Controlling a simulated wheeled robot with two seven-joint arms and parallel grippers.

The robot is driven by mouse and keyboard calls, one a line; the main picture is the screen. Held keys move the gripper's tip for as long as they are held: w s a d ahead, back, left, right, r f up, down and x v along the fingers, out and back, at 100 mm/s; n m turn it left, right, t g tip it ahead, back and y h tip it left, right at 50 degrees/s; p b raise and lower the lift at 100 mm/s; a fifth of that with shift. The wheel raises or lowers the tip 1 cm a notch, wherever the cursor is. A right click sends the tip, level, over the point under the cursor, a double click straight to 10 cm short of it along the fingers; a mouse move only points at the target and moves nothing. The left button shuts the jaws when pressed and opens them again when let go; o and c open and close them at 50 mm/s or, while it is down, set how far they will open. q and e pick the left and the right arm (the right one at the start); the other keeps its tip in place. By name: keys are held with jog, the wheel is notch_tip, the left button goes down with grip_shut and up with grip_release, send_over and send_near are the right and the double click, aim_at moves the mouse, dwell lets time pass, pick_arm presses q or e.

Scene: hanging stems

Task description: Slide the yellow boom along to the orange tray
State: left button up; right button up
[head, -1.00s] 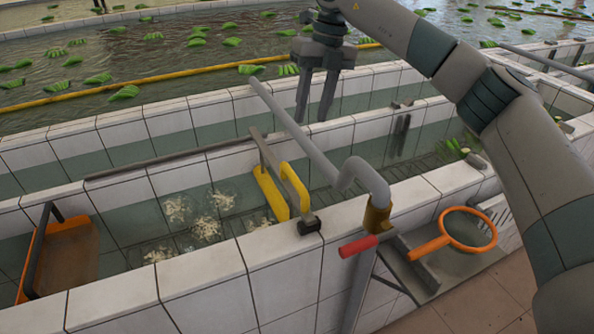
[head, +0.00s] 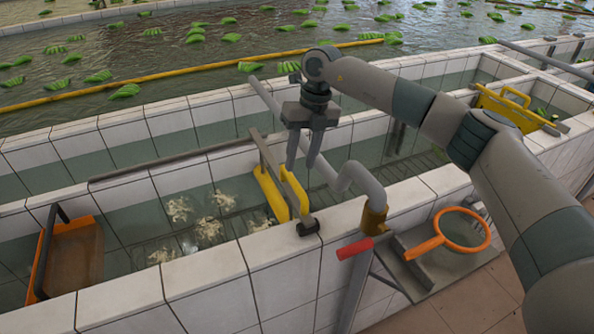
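The yellow boom (head: 269,192) spans the narrow water channel, with a grey bar across its top and a second yellow part at its near right end. The orange tray (head: 71,254) sits at the channel's left end, with a dark upright handle. My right gripper (head: 301,168) hangs over the channel, just behind and right of the boom's near yellow part. Its two fingers point down with a gap between them, and nothing shows between them. Whether a finger touches the boom I cannot tell. My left gripper is out of view.
Pale floating clumps (head: 208,229) lie in the water between boom and tray. A grey bent pipe (head: 362,178) crosses the channel right of the boom. An orange hoop (head: 462,230) rests on a side shelf. A yellow gate (head: 508,108) stands at the far right.

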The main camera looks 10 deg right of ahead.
aim_at(296, 181)
jog(key=shift+s+a+f+p, duration=0.1)
jog(key=shift+a+f+p, duration=0.15)
jog(key=shift+f, duration=0.7)
jog(key=shift+w+a+f+p, duration=0.1)
jog(key=shift+f+p, duration=0.25)
jog(key=shift+f, duration=0.6)
jog(key=shift+s+a+f+p, duration=0.1)
jog(key=shift+a+f+p, duration=0.15)
jog(key=shift+f, duration=0.7)
grip_shut()
